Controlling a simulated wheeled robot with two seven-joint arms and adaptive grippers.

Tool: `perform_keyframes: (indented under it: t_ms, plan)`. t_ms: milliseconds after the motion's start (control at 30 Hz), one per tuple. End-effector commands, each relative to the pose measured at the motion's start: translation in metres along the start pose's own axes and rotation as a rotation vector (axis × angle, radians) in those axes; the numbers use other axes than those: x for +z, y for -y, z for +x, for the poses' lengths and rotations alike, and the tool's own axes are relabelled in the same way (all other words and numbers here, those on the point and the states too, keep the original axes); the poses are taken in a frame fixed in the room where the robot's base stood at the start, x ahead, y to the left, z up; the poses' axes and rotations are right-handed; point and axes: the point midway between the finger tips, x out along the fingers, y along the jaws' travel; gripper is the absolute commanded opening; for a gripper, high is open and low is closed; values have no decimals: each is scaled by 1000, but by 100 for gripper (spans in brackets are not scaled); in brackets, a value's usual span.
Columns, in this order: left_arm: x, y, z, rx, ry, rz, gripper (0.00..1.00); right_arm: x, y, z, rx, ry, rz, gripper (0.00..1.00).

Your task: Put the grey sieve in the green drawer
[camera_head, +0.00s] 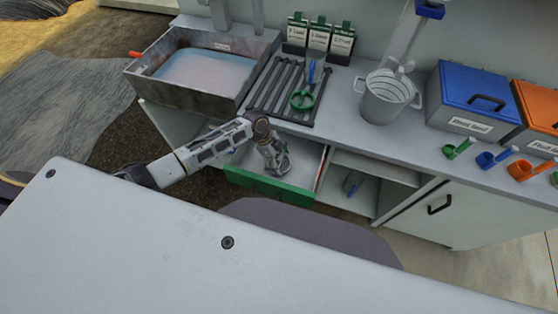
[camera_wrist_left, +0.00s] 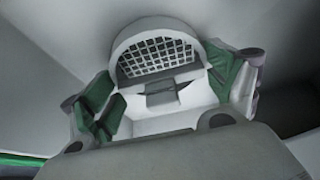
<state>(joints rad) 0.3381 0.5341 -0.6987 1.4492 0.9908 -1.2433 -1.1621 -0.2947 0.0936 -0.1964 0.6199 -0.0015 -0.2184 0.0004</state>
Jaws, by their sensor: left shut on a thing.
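The green drawer (camera_head: 268,185) is pulled open under the counter, its green front facing me. My left gripper (camera_head: 280,165) reaches down into the drawer's opening, with its arm coming in from the left. In the left wrist view, the grey sieve (camera_wrist_left: 158,52) with its round rim and square mesh lies between the green-padded fingers of my left gripper (camera_wrist_left: 165,100), which is shut on it. Pale drawer walls surround it there, and a green strip of the drawer front (camera_wrist_left: 22,160) shows at lower left. In the head view the gripper hides the sieve. My right gripper is out of view.
An open shelf (camera_head: 352,190) sits right of the drawer.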

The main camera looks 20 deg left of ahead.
Motion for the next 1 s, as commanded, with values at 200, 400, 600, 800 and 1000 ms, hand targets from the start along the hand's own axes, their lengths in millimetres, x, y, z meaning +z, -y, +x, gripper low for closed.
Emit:
perform_keyframes:
  t_ms: [200,400,600,800,1000]
  plan:
    - [1,0,2,0,0,0,100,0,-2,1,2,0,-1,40]
    - [1,0,2,0,0,0,100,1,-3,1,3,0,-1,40]
    - [1,0,2,0,0,0,100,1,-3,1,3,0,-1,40]
    - [0,0,-5,-1,1,0,100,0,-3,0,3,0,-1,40]
    - [0,1,-24,-2,1,1,100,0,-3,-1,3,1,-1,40]
